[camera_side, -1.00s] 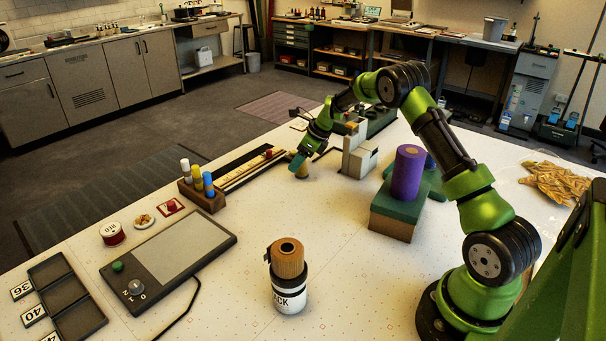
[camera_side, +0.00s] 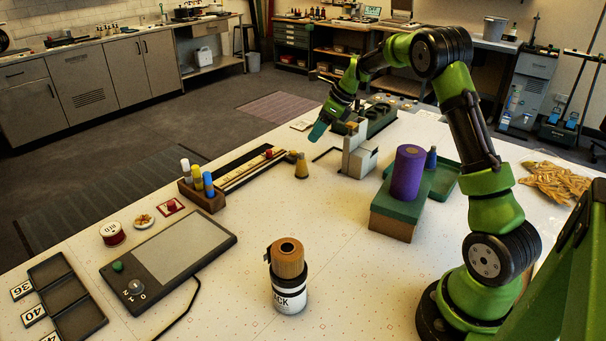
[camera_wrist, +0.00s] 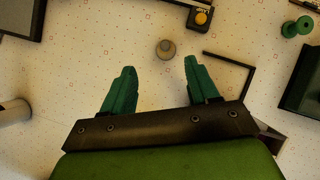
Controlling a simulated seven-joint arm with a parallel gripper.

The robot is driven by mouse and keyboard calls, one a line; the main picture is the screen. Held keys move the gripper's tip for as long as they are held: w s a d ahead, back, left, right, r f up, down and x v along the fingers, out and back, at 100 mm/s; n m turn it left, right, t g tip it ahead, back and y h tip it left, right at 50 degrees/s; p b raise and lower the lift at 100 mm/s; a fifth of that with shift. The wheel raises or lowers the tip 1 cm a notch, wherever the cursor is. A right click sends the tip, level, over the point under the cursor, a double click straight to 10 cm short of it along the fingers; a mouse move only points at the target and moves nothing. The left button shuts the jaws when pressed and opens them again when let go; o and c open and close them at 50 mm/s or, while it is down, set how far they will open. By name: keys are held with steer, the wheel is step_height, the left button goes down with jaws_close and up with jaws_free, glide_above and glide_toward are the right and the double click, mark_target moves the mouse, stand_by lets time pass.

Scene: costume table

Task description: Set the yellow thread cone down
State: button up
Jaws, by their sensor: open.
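The yellow thread cone (camera_side: 301,166) stands upright on the white table, just right of the long dark tray. In the wrist view the cone (camera_wrist: 166,49) shows from above, beyond my fingertips and apart from them. My gripper (camera_side: 318,131) is raised above the table, up and to the right of the cone in the side view. In the wrist view the two teal fingers of my gripper (camera_wrist: 160,68) are spread apart with nothing between them.
A grey block-like device (camera_side: 358,155) stands right of the cone. A purple cylinder (camera_side: 408,172) stands on a green-topped box (camera_side: 397,208). A black-labelled bottle (camera_side: 289,285) stands in front. Table around the cone's front is clear.

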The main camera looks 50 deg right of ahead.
steer(key=s+a+r+n, duration=0.5)
steer(key=a+r+n, duration=0.25)
steer(key=a, duration=0.25)
steer(key=s+a+r+n, duration=0.1)
steer(key=s+a+n, duration=0.6)
steer(key=s+n, duration=0.2)
steer(key=s+a+r+n+t, duration=0.1)
steer(key=s+a+n, duration=0.7)
steer(key=s, duration=0.5)
steer(key=shift+a+r+n+t, duration=0.2)
steer(key=shift+a+n+t, duration=0.1)
steer(key=shift+n, duration=0.85)
